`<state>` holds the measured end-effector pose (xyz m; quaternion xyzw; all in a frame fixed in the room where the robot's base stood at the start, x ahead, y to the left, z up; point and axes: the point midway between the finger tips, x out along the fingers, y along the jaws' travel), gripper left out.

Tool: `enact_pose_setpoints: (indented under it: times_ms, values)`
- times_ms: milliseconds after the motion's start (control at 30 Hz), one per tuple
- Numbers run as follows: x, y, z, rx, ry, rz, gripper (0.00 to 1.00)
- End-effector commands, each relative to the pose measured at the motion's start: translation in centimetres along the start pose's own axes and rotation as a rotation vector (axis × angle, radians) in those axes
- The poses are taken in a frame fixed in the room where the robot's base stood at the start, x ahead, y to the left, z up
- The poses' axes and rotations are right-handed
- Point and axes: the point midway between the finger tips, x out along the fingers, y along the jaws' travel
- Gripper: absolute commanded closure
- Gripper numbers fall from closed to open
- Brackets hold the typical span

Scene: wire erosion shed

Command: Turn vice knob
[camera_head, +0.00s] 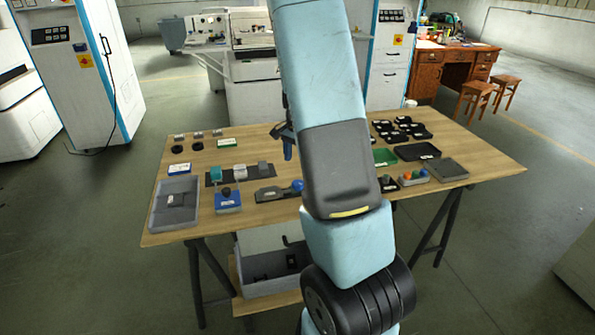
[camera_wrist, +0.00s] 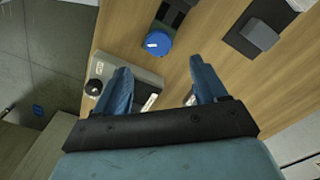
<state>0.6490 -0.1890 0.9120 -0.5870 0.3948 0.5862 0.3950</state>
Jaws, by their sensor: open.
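The vice (camera_head: 268,195) is a dark grey body with a round blue knob (camera_head: 297,186) at its right end, on the wooden table. In the wrist view the blue knob (camera_wrist: 158,42) has a white mark on its face. The dark vice body (camera_wrist: 176,12) runs up from it to the top edge. My gripper (camera_wrist: 160,68) is open and empty, with its two blue fingers apart. The knob lies beyond the fingertips, between their lines, with no contact visible. In the head view my gripper (camera_head: 286,142) is mostly hidden behind my arm.
A grey box (camera_wrist: 150,78) with a black knob lies close under the left finger. A grey block (camera_wrist: 260,35) on a dark plate is at the upper right.

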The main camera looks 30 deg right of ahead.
Motion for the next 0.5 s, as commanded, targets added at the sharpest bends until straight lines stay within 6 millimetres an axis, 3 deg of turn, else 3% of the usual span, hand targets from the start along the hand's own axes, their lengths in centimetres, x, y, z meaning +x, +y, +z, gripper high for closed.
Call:
enact_pose_setpoints:
  times_ms: [200, 500]
  values:
    - [-3.3, -0.1, 0.0, -0.002, 0.001, -0.002, 0.28]
    - [-4.6, -0.1, 0.0, -0.001, 0.0, 0.0, 0.28]
